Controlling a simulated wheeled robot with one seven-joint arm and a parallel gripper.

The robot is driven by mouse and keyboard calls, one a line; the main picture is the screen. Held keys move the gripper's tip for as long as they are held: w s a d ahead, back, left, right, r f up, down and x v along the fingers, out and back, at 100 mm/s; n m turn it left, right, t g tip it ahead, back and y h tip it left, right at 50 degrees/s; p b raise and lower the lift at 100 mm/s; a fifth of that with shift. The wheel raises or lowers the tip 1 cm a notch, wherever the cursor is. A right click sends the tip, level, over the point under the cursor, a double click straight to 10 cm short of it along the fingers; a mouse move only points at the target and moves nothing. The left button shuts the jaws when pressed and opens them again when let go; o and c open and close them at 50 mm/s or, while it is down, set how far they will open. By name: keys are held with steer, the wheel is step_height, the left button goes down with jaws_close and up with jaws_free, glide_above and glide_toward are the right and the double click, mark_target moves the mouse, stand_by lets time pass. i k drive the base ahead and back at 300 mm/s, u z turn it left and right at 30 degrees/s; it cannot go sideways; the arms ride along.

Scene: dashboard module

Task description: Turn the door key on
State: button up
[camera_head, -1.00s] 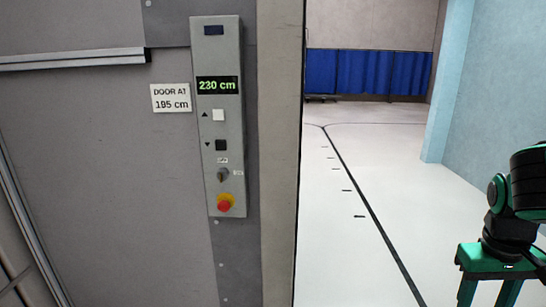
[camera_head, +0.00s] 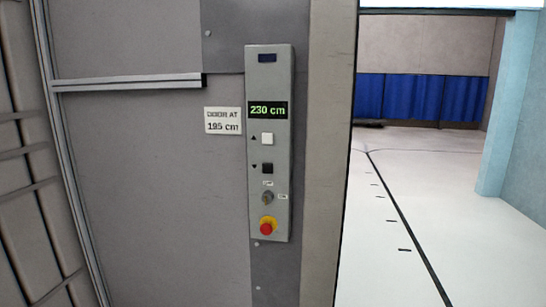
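A tall grey control panel (camera_head: 269,220) is mounted on the wall left of a doorway. Its key switch (camera_head: 267,198) is a small round metal piece low on the panel, between a black button and a red knob. Small white labels sit above it and to its right; their print is too small to read surely. The key's exact turn is hard to tell at this size. The green display (camera_head: 267,110) reads 230 cm. My gripper is not in view.
A white up button (camera_head: 267,139), a black down button (camera_head: 267,168) and a red emergency knob on yellow (camera_head: 267,227) share the panel. A sign (camera_head: 223,120) reads DOOR AT 195 cm. Open floor (camera_head: 400,230) and a blue curtain (camera_head: 420,99) show through the doorway.

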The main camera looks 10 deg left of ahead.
mark_target(267, 196)
steer(key=u, duration=0.55)
steer(key=k, duration=1.25)
steer(key=u, duration=0.65)
steer(key=i, duration=1.35)
steer(key=z, duration=0.65)
